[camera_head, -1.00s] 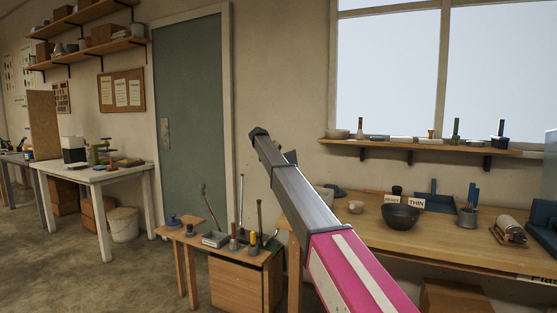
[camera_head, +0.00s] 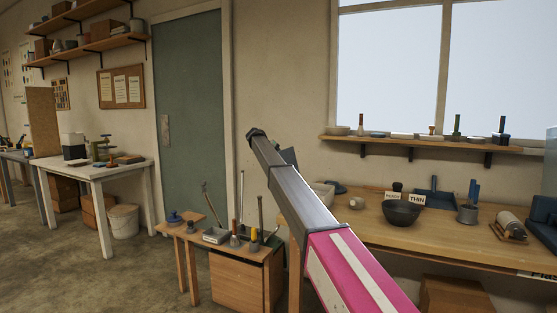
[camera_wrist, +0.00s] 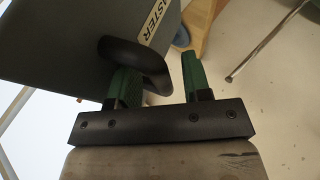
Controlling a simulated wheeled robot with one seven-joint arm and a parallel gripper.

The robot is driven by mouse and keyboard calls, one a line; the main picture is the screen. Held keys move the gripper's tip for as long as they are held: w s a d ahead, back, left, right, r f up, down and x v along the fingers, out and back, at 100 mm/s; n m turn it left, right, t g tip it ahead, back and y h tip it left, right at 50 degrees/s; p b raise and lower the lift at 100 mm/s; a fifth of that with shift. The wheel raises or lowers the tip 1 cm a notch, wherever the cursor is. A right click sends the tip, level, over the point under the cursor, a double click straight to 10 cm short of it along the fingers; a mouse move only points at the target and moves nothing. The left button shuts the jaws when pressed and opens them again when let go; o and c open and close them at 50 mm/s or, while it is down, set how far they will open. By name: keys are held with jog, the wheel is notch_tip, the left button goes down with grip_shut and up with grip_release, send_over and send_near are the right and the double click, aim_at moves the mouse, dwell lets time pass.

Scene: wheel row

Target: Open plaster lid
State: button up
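A dark grey bin or box (camera_wrist: 60,45) with a label ending in "ASTER" fills the upper left of the wrist view. A dark curved handle (camera_wrist: 132,58) stands out from it. My gripper (camera_wrist: 155,80) is open in the wrist view, its two green fingers well apart. The handle's bent end lies at the gap between them, and its bar passes in front of the left finger. I cannot tell whether they touch. A label reading "Plas" (camera_head: 544,275) is cut off at that view's lower right edge.
A wooden workbench (camera_head: 445,243) with a dark bowl (camera_head: 401,213) stands under the window at the right. A small tool cabinet (camera_head: 238,283) stands left of my arm. The floor (camera_head: 100,285) at lower left is clear.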

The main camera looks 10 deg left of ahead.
jog(key=shift+w+r, duration=0.1)
jog(key=shift+r, duration=0.05)
jog(key=v, duration=1)
jog(key=shift+a+r, duration=0.2)
jog(key=shift+a, duration=0.1)
